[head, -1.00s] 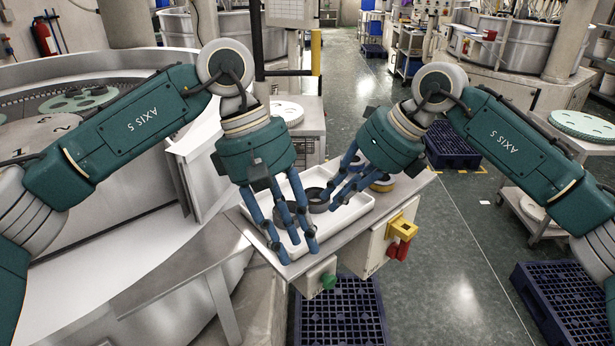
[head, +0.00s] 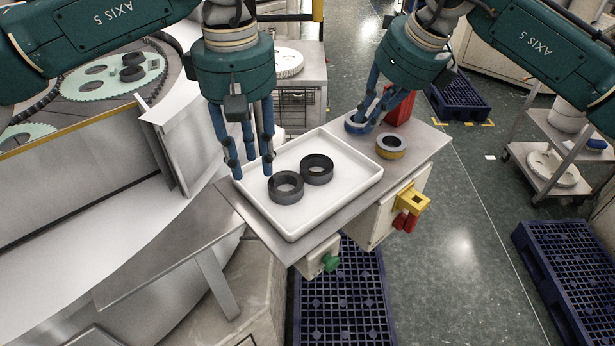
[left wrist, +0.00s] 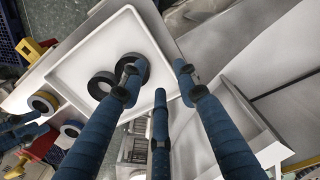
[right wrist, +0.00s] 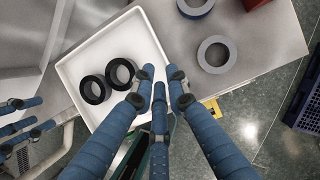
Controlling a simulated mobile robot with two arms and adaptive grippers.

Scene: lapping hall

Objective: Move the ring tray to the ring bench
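The white ring tray (head: 335,208) lies flat on a small grey metal table (head: 432,143), with two dark rings (head: 286,187) (head: 317,169) in it. My left gripper (head: 246,168) is open at the tray's left edge, fingers pointing down; the left wrist view shows its fingers (left wrist: 158,75) spread around the rim (left wrist: 152,38), touching or not I cannot tell. My right gripper (head: 368,112) is open and empty, apart from the tray, over the table's far side near a blue ring (head: 356,124). I cannot tell which surface is the ring bench.
A grey and yellow ring (head: 390,146) and a red block (head: 399,108) sit right of the tray. A control box with a yellow and red switch (head: 408,203) and a green button (head: 330,263) hang at the table's front.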

